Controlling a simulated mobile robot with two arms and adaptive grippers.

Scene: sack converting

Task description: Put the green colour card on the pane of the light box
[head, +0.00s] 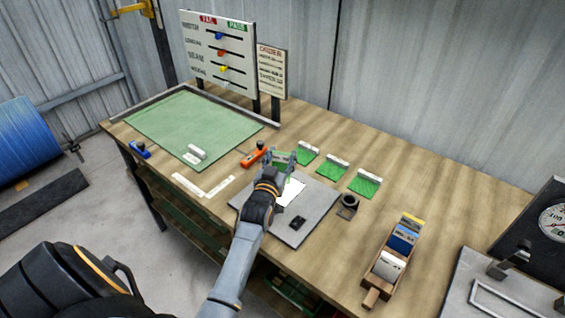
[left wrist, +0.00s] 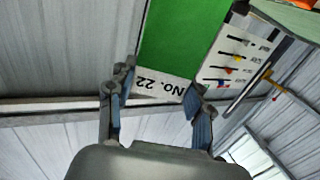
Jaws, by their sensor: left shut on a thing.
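My left gripper (head: 281,158) is shut on a green colour card (left wrist: 182,40) with a white strip reading "No. 22". In the left wrist view the card stands out from between the two fingertips (left wrist: 158,98), held by its white strip. In the head view the card (head: 283,163) is partly hidden by the fingers. The light box (head: 320,212) is a flat grey slab with a white pane (head: 292,191) and a small black part near its front. My left wrist covers part of the slab and pane; the gripper is at its far side. My right gripper is not in view.
Several green cards with white strips lie right of the gripper, one here (head: 335,166). An orange-handled tool (head: 254,157) lies left. A black round item (head: 349,201) and a wooden card box (head: 377,279) stand right. A green mat (head: 190,122) lies at back left.

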